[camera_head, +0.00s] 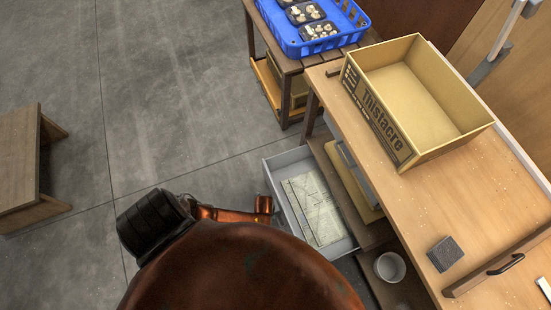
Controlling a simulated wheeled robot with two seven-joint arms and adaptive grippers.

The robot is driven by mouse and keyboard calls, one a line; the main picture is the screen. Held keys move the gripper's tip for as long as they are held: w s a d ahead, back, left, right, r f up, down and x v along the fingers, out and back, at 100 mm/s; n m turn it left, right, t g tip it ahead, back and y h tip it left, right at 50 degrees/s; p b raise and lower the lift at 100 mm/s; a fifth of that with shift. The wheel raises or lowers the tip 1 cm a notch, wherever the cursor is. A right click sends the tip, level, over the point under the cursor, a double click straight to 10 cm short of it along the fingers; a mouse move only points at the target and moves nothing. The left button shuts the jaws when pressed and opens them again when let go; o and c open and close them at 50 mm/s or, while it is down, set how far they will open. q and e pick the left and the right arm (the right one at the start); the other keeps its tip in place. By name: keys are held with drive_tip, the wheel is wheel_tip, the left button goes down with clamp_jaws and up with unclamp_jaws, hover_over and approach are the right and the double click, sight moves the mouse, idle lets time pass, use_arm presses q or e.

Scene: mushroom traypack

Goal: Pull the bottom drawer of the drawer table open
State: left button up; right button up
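The drawer table (485,195) has a wooden top and fills the right of the head view. A pale grey drawer (286,167) low on its left side stands pulled out over the floor, with a light patterned sheet (314,208) in it. One of my reddish-brown arms covers the bottom middle, and its orange link ends beside the drawer's outer left edge. I cannot tell whether it touches the drawer. The arm hides the near left corner of the drawer. I see no fingertips of either gripper.
An open cardboard box (440,110) stands on the table top, with a small dark block (445,253) nearer. A white cup (390,267) sits lower down. A blue crate (335,42) of mushroom trays is behind. A wooden stool (18,165) is at left; floor between is clear.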

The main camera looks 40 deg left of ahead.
idle(0.7)
use_arm(q)
wheel_tip(320, 180, up, 12)
drive_tip(key=s+a, duration=0.1)
drive_tip(key=s, duration=0.1)
drive_tip(key=shift+f, duration=0.15)
idle(0.7)
